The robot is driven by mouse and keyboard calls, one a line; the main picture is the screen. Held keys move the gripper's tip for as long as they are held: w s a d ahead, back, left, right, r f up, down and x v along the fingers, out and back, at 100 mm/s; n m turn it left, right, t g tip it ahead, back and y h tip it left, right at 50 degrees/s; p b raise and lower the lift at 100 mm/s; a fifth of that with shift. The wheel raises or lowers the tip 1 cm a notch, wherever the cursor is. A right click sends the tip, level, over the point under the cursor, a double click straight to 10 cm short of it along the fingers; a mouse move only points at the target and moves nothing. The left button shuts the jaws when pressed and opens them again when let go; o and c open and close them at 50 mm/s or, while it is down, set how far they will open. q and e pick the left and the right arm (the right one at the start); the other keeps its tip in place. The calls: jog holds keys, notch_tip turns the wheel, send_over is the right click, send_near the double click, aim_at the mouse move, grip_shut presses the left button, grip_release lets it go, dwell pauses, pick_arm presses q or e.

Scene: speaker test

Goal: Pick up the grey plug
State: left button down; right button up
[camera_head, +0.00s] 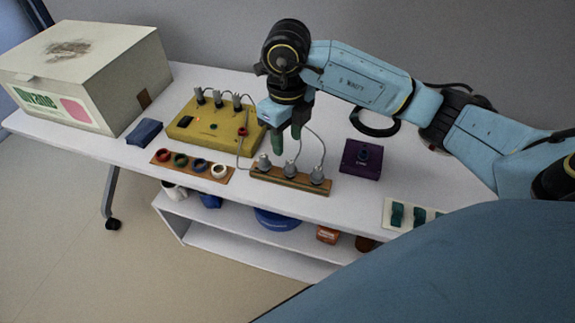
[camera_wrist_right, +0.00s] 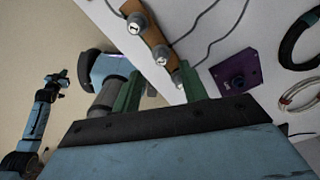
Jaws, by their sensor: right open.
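Several grey plugs are in the head view. A left one (camera_head: 264,161), a middle one (camera_head: 291,168) and a right one (camera_head: 317,175) stand upright in a row on a wooden strip (camera_head: 262,177) near the table's front edge, with cables attached. My right gripper (camera_head: 287,137) is open, its green fingers pointing down above and behind the strip. The right wrist view shows the open right gripper (camera_wrist_right: 160,78) with one grey plug (camera_wrist_right: 178,77) between the fingers in the picture; contact is not clear. A small, distant left gripper (camera_wrist_right: 57,77) appears there; its jaws are unclear.
A yellow box (camera_head: 190,131) with dark plugs and cables stands left of the gripper. A purple block (camera_head: 361,159) lies to the right. Coloured rings sit on a brown strip (camera_head: 160,158). A large carton (camera_head: 85,70) fills the left end. Cables run near the gripper.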

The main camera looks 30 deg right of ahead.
aim_at(291, 162)
notch_tip(291, 162, down, 3)
jog(key=shift+r, duration=0.1)
jog(key=f, duration=0.2)
jog(key=s+f+b, duration=0.1)
jog(key=f, duration=0.1)
jog(key=shift+d+f, duration=0.2)
jog(key=shift+f, duration=0.1)
jog(key=shift+f+b, duration=0.35)
jog(key=shift+f, duration=0.25)
pick_arm(q)
jog(key=shift+t, duration=0.3)
jog(key=w, duration=0.1)
jog(key=w+r, duration=0.1)
jog(key=w, duration=0.1)
jog(key=w+d+r, duration=0.1)
jog(key=w, duration=0.1)
jog(key=shift+r, duration=0.2)
pick_arm(e)
jog(key=shift+c, duration=0.4)
jog(key=c, duration=0.7)
